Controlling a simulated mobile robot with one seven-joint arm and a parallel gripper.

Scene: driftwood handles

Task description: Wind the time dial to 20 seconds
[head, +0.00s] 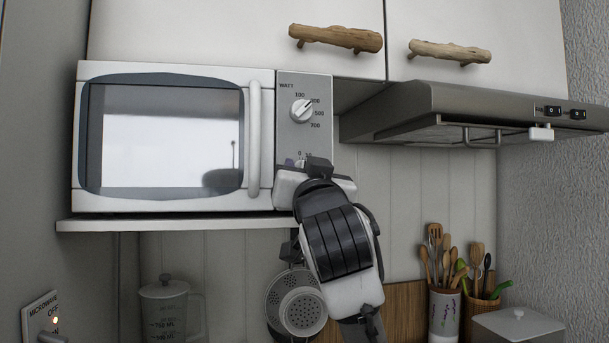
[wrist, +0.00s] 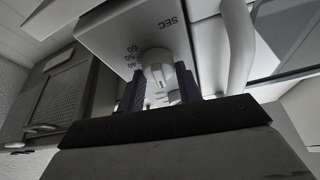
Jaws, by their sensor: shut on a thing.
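The white microwave (head: 262,200) stands on a shelf, its grey control panel (head: 312,138) on its right side. The time dial (wrist: 158,64) is a white round knob low on that panel, with SEC and numbers such as 60 and 50 beside it in the wrist view. My gripper (wrist: 161,76) has a dark finger on each side of this knob and is shut on it. In the head view my gripper (head: 310,172) covers most of the dial, with the 0 and 10 marks showing just above. I cannot tell the dial's exact setting.
The watt dial (head: 302,110) sits above on the same panel. The microwave door handle (head: 254,138) is close on the left. The range hood (head: 450,115) juts out at the right. A strainer (head: 297,305) hangs below the shelf (head: 180,223), beside my arm.

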